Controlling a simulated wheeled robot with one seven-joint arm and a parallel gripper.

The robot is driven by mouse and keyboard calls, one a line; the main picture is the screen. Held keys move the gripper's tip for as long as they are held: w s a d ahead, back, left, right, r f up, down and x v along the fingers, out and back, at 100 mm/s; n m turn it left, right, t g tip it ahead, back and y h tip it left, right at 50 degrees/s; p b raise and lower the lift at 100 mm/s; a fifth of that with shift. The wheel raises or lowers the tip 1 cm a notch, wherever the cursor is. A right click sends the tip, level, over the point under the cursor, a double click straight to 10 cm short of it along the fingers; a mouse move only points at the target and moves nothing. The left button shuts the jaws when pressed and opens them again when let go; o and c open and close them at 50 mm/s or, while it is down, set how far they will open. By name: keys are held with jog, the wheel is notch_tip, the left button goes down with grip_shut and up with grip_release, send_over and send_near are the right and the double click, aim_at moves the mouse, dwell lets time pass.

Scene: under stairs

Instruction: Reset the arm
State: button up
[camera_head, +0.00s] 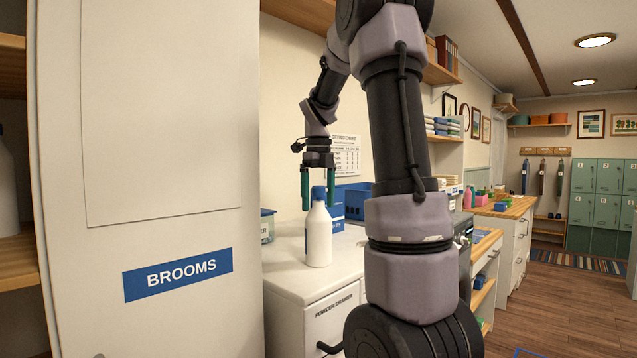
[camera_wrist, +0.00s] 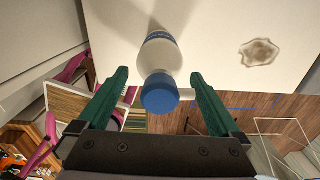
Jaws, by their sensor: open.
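My gripper (camera_head: 318,188) has two green fingers and points down above the white counter. It is open, with nothing gripped. In the wrist view the bottle (camera_wrist: 160,60) shows ahead of and between the open fingers (camera_wrist: 160,85), apart from both. My arm rises in front of the camera and hides part of the counter and the room behind.
A white door labelled BROOMS (camera_head: 178,275) stands close at left. Blue boxes (camera_head: 350,200) sit on the counter behind the bottle. A brown stain (camera_wrist: 259,52) marks the white counter surface in the wrist view. The wooden floor (camera_head: 565,300) at right is open.

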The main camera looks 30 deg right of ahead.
notch_tip(320, 180, up, 9)
jog(key=shift+f, duration=0.1)
jog(key=s+a+f+n+t+y, duration=0.1)
jog(key=s+a+f+n+t, duration=0.2)
jog(key=n, duration=1.1)
jog(key=s+a+f+n+t+y, duration=0.1)
jog(key=s+a+f+n+t, duration=0.3)
jog(key=s+a+n, duration=0.6)
jog(key=s+n, duration=0.4)
jog(key=s, duration=0.2)
jog(key=shift+s+a, duration=0.2)
jog(key=shift+s, duration=0.05)
jog(key=shift+c, duration=0.3)
